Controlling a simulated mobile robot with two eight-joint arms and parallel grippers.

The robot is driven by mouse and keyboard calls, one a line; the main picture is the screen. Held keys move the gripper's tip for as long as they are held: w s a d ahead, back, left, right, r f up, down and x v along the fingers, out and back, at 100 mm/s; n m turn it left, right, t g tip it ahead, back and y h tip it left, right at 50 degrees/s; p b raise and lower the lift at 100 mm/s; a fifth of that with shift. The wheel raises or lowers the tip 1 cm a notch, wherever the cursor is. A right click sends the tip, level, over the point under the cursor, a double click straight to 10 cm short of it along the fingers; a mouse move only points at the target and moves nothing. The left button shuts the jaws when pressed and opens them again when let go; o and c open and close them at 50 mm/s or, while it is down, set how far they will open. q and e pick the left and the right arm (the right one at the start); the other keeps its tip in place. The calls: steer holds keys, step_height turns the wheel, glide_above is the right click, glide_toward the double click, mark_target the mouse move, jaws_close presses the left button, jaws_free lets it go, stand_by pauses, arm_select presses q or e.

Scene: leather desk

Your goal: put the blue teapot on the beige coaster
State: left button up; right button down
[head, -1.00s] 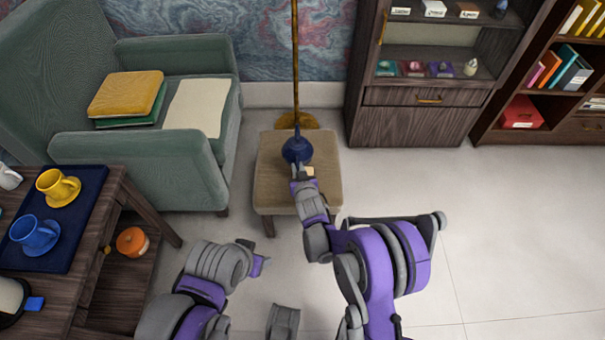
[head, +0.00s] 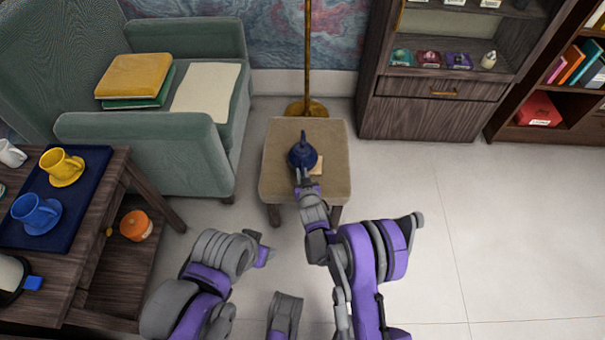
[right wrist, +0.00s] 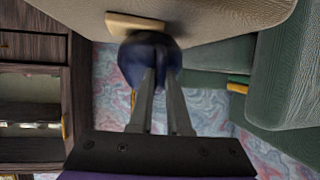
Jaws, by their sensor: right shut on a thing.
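The blue teapot (head: 302,155) is in the grasp of my right gripper (head: 306,180), over the beige stool (head: 278,160). It also shows in the right wrist view (right wrist: 148,58), with both fingers (right wrist: 160,95) shut on it. The beige coaster (head: 317,165) lies on the stool, just right of the teapot and partly hidden by it in the head view; it shows in the right wrist view (right wrist: 133,23). I cannot tell whether the teapot touches the stool or coaster. My left gripper (head: 264,256) is low and apart from the stool; its jaw opening is unclear.
A green armchair (head: 140,145) stands left of the stool, a brass lamp (head: 307,108) behind it. A dark table (head: 90,230) at left holds cups (head: 36,212) on a blue mat (head: 94,165). Floor (head: 410,185) right of the stool is clear.

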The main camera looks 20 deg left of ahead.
steer(key=c, duration=0.9)
jaws_free()
steer(key=shift+o, duration=0.2)
steer(key=shift+s+r, duration=0.1)
steer(key=p+v, duration=0.1)
steer(key=v, duration=1)
steer(key=shift+s+d+r+p, duration=0.25)
steer(key=shift+s+p, duration=0.05)
steer(key=shift+p, duration=0.1)
